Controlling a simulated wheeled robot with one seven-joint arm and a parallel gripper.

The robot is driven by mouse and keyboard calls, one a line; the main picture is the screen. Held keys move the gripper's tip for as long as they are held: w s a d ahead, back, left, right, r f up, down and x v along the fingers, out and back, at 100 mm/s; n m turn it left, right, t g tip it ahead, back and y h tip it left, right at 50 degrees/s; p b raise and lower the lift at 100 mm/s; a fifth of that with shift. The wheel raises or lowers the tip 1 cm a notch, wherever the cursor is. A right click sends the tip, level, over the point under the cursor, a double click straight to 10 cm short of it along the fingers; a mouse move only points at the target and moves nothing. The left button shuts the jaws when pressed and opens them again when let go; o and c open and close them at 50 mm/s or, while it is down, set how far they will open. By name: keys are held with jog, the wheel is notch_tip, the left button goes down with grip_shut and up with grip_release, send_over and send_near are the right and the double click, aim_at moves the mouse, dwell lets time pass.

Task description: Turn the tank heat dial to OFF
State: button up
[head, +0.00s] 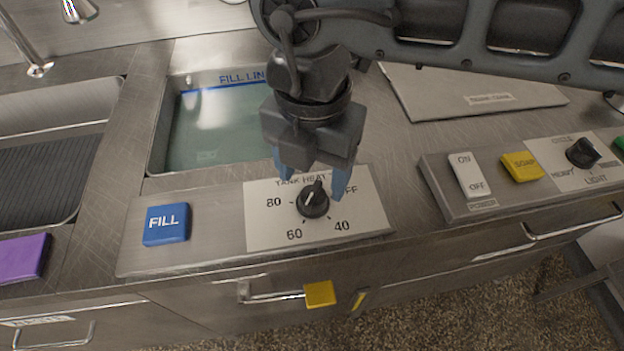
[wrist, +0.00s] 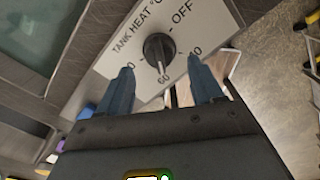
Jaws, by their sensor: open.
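The tank heat dial (head: 313,203) is a round black knob on a white label plate (head: 262,225) marked 80, 60, 40 and OFF. In the wrist view the dial (wrist: 158,47) has a pale pointer line that points roughly at 60. My gripper (head: 309,178) has blue fingers and is open above the dial's far side in the head view. In the wrist view my gripper (wrist: 160,68) has its fingertips apart, to either side of the dial's near edge, with nothing between them. Whether the fingertips touch the plate I cannot tell.
A blue FILL button (head: 166,224) sits left of the plate. Behind is the tank (head: 205,125) with a fill line. On the right are an ON/OFF power switch (head: 468,175), a yellow SOAP button (head: 522,166) and a cycle dial (head: 582,152). A drawer handle (head: 265,296) is below.

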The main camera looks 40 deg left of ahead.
aim_at(312, 193)
jog(key=shift+f, duration=1.7)
jog(key=c, duration=1)
